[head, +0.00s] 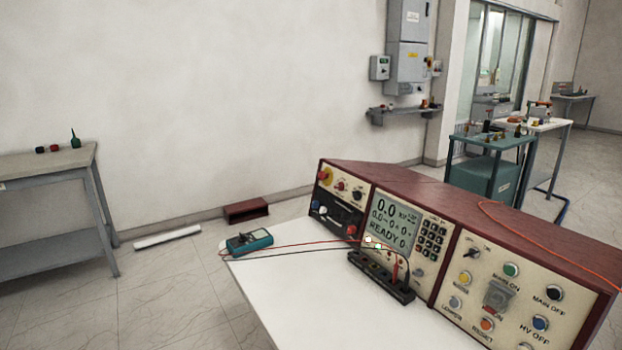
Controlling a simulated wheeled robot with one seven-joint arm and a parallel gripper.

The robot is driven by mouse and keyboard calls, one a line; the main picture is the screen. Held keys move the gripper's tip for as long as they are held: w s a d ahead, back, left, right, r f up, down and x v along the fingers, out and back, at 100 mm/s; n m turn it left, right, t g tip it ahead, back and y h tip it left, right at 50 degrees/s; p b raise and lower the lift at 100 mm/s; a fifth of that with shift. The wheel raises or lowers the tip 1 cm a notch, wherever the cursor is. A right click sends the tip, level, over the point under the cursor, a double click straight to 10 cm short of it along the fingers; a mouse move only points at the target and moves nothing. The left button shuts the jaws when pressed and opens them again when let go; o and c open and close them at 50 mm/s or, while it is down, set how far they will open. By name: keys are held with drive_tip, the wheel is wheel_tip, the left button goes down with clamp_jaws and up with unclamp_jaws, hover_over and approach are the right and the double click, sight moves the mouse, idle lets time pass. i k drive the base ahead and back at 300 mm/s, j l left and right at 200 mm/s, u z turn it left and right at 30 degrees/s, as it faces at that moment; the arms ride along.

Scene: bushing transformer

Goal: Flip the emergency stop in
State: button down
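A maroon test console (400,172) with cream front panels stands on a white table at the right. A round red button on a yellow base (326,175), which looks like the emergency stop, sits at the upper left of its front. Whether the button is pressed in or out is too small to tell. My gripper is not in view.
A teal multimeter (250,241) with leads and a black terminal block (381,276) lie on the white table (290,290). A grey workbench (45,170) stands at the left. Teal and white carts stand behind the console.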

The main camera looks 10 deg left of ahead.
sight(321, 176)
drive_tip(key=j, duration=0.9)
drive_tip(key=i+j+u, duration=0.1)
drive_tip(key=j, duration=0.75)
drive_tip(key=i+j, duration=0.45)
drive_tip(key=j, duration=0.15)
drive_tip(key=i+j, duration=0.4)
drive_tip(key=j, duration=0.15)
drive_tip(key=i+j+u, duration=0.1)
drive_tip(key=i+j, duration=0.35)
drive_tip(key=j, duration=0.15)
drive_tip(key=i+j, duration=0.3)
drive_tip(key=i, duration=0.15)
drive_tip(key=i+l, duration=0.15)
drive_tip(key=l, duration=0.15)
drive_tip(key=i+l, duration=0.15)
drive_tip(key=l+u, duration=0.05)
drive_tip(key=l, duration=0.05)
